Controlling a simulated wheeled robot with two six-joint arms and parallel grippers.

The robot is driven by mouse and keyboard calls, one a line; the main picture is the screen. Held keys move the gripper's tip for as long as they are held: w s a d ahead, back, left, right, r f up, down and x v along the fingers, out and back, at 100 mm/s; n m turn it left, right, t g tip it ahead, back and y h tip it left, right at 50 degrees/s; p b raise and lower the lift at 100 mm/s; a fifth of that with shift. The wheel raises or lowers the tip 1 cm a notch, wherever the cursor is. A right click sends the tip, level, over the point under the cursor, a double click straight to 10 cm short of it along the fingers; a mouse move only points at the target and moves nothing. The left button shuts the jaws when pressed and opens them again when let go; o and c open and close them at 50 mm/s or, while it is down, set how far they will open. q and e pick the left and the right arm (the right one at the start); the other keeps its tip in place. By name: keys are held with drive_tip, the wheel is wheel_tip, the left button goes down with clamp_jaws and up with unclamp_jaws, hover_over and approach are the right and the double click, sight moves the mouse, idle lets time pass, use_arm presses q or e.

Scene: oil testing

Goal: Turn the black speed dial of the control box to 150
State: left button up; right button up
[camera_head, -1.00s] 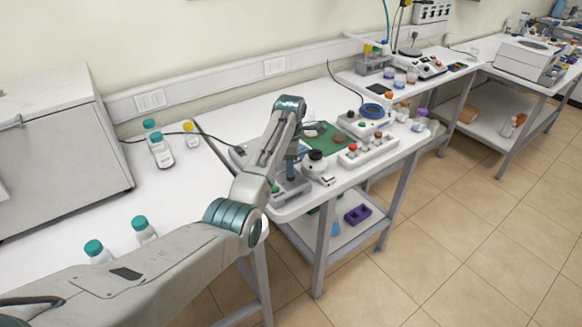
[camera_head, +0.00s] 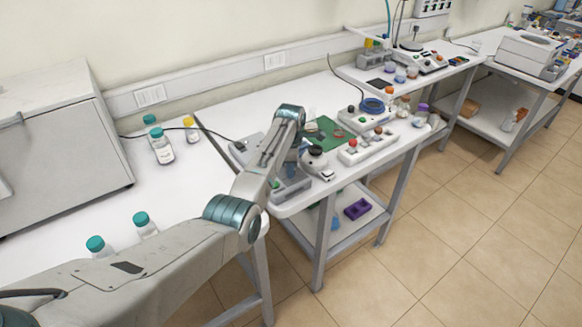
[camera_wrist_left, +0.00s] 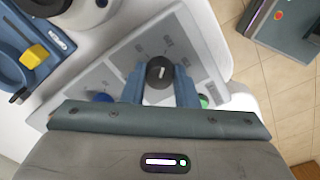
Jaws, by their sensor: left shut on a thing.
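In the left wrist view the black speed dial (camera_wrist_left: 160,72) sits on the grey control box (camera_wrist_left: 205,62), which has printed marks around the dial. A white line shows on top of the dial; the numbers are too small to read. My left gripper (camera_wrist_left: 160,84) is shut on the dial, one blue-grey finger on each side. A blue button (camera_wrist_left: 102,97) and a green button (camera_wrist_left: 203,101) show partly beside the fingers. In the head view my left arm reaches over the control box (camera_head: 291,188) and hides most of it. My right gripper is not in view.
A white device (camera_head: 316,163) and a white panel with coloured buttons (camera_head: 368,148) stand close to the right of the box. A green mat (camera_head: 328,133) lies behind. Bottles with teal caps (camera_head: 162,147) stand on the left table.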

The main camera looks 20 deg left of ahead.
use_arm(q)
drive_tip(key=shift+r, duration=0.15)
drive_tip(key=shift+r+m+p, duration=0.1)
drive_tip(key=shift+m+p, duration=0.55)
drive_tip(key=shift+m, duration=0.25)
drive_tip(key=m+p, duration=0.1)
drive_tip(key=m, duration=0.2)
drive_tip(key=shift+w+m+p, duration=0.1)
drive_tip(key=shift+m+p, duration=0.2)
drive_tip(key=shift+p, duration=0.05)
drive_tip(key=m+p, duration=0.1)
drive_tip(key=m, duration=0.2)
drive_tip(key=shift+a, duration=0.1)
drive_tip(key=shift+m, duration=1.6)
drive_tip(key=shift+w+p, duration=0.1)
drive_tip(key=shift+p, duration=0.2)
drive_tip(key=o, duration=0.9)
drive_tip(key=shift+o, duration=0.4)
